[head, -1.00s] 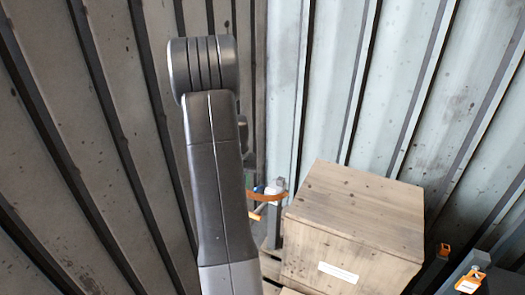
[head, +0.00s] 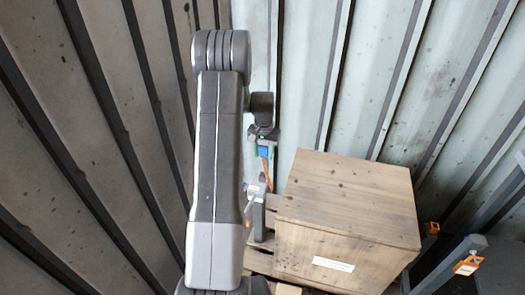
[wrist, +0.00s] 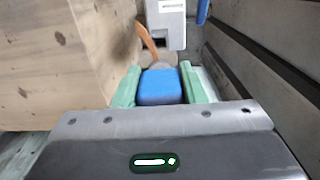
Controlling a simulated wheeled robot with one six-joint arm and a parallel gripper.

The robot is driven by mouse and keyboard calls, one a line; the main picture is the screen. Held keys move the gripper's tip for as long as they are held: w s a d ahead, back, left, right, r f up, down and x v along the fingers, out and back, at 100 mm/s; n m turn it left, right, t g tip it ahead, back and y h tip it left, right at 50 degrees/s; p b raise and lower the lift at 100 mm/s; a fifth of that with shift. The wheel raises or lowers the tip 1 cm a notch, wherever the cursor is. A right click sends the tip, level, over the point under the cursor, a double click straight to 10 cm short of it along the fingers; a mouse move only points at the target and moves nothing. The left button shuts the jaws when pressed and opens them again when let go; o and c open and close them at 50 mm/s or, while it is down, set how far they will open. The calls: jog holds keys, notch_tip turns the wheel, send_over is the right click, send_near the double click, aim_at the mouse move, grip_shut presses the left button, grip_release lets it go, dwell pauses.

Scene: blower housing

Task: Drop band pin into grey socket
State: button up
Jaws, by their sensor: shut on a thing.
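My gripper (wrist: 158,88) is shut on the blue block of the band pin (wrist: 160,86), with a green finger on each side. In the head view my gripper (head: 263,135) points down, holding the blue block (head: 263,152). An orange band hangs below the block and runs toward a light grey fitting on a post, which I take as the grey socket (head: 254,190). In the wrist view this fitting (wrist: 166,14) lies beyond the block, with a dark opening in its near part. The block is apart from it. The pin's lower end is not clearly visible.
A large wooden crate (head: 345,205) stands right of the post, close beside my gripper. Pallet boards (head: 260,262) lie below. Corrugated metal walls (head: 400,80) close in behind and at left. A grey frame with orange tags (head: 468,262) stands at lower right.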

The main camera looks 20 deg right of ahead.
aim_at(263, 146)
jog(key=shift+f+b, duration=2.6)
jog(key=shift+f, duration=1.9)
jog(key=shift+f, duration=0.15)
jog(key=o, duration=1.1)
notch_tip(263, 146, up, 14)
jog(key=shift+f+p, duration=0.1)
jog(key=shift+p, duration=0.7)
jog(key=shift+f, duration=0.1)
